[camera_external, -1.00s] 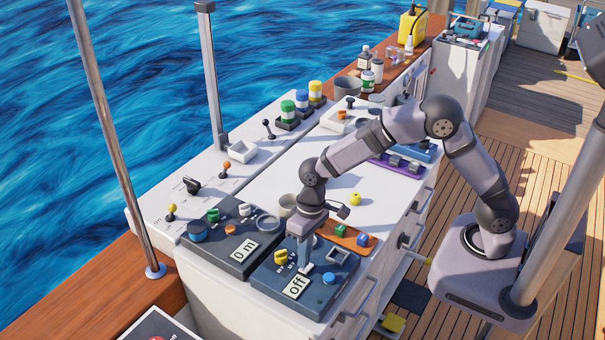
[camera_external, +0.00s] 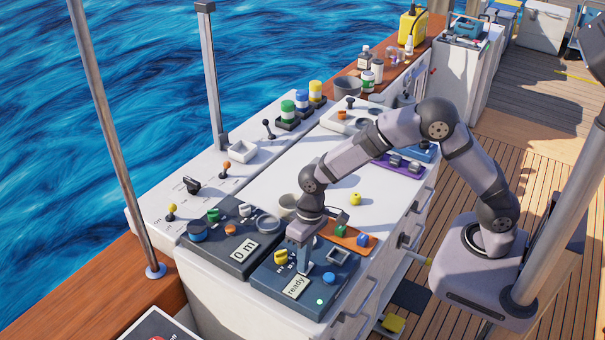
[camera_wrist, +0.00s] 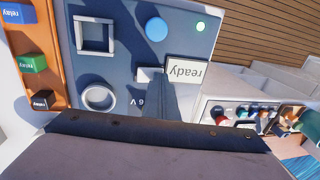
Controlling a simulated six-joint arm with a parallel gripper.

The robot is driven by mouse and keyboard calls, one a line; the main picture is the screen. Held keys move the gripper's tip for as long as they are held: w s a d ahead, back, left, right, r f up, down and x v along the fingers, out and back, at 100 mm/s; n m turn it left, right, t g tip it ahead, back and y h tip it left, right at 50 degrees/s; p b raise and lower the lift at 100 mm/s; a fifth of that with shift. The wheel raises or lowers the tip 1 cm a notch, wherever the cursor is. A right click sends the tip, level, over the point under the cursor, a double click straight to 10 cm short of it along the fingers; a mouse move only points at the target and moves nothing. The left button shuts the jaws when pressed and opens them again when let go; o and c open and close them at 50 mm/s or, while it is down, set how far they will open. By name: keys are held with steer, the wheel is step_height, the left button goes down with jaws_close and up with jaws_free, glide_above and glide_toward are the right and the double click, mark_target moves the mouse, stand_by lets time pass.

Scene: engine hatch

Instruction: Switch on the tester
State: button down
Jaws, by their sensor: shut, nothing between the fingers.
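The tester (camera_external: 268,280) is a dark blue box at the near end of the white worktop. Its display (camera_external: 296,287) reads "ready", and the display (camera_wrist: 187,72) shows the same word in the wrist view. My gripper (camera_external: 304,271) is shut and empty, pointing down at the tester beside the display. In the wrist view its fingertips (camera_wrist: 163,84) are by a pale switch (camera_wrist: 148,74), partly hiding it; I cannot tell whether they touch.
A yellow knob (camera_external: 281,257) and a square frame (camera_external: 338,257) are on the tester near my gripper. An orange tray (camera_external: 345,238) with relay blocks lies behind. A second dark box (camera_external: 215,250), its display reading "0 m", stands left. The worktop's middle is mostly clear.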

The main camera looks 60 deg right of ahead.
steer(key=shift+d, duration=0.85)
steer(key=shift+a+r, duration=0.1)
steer(key=r+p, duration=0.4)
steer(key=shift+d, duration=0.3)
step_height(320, 180, up, 10)
steer(key=d+b, duration=0.1)
steer(key=b, duration=0.2)
steer(key=shift+d, duration=0.35)
steer(key=shift+f, duration=0.1)
